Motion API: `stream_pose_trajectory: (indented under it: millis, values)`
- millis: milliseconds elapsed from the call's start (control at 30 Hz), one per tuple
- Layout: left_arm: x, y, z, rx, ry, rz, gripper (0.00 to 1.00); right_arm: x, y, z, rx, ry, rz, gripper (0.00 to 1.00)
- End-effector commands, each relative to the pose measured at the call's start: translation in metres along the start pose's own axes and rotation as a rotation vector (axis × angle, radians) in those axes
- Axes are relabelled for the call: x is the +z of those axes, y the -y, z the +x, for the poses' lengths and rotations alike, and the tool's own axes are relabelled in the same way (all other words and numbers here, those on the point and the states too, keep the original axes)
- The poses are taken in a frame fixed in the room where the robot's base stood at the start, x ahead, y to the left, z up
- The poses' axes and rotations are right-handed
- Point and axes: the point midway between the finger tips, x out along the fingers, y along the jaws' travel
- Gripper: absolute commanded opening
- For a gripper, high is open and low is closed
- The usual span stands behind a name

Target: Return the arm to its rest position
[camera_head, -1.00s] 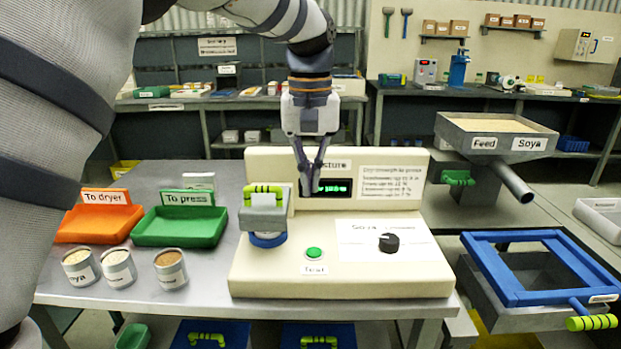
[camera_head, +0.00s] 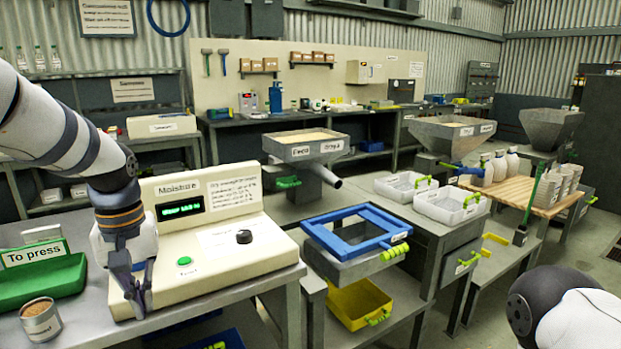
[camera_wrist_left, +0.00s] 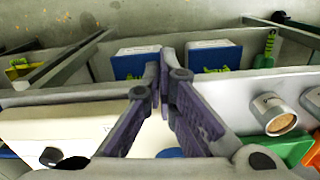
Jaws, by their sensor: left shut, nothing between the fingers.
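My left arm comes in from the left in the head view. My left gripper (camera_head: 138,300) points down at the left part of the beige moisture meter (camera_head: 225,265). Its fingers are shut with nothing between them, and they also meet in the wrist view (camera_wrist_left: 163,65). The gripper and wrist hide the meter's left end, where the sample holder was seen earlier. The green button (camera_head: 184,261) and black knob (camera_head: 244,237) lie to the right of the gripper. A part of my right arm (camera_head: 560,308) shows at the lower right; its gripper is out of view.
Left of the gripper are a green "To press" tray (camera_head: 40,282) and a sample cup (camera_head: 41,321), which also shows in the wrist view (camera_wrist_left: 272,114). To the right stand a blue frame (camera_head: 357,232), a yellow bin (camera_head: 360,303) and white trays (camera_head: 450,204).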

Motion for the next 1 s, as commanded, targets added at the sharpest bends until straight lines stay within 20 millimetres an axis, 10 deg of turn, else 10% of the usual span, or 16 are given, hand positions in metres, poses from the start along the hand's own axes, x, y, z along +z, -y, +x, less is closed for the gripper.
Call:
stream_pose_trajectory:
  millis: [200, 400, 633, 1000]
  values:
    - [0.087, 0.018, 0.177, -0.020, 0.079, 0.143, 0.00, -0.002, 0.000, 0.001, 0.000, -0.003, 0.000, 0.40]
    - [0.237, 0.072, 0.282, -0.029, 0.141, 0.287, 0.00, -0.001, 0.000, 0.001, 0.000, -0.002, 0.000, 0.40]
    - [0.358, 0.122, 0.288, -0.036, 0.175, 0.403, 0.00, -0.001, 0.000, 0.000, 0.000, -0.003, 0.000, 0.40]
    - [0.370, 0.128, 0.285, -0.036, 0.170, 0.419, 0.00, -0.001, 0.000, 0.000, 0.000, -0.003, 0.000, 0.40]
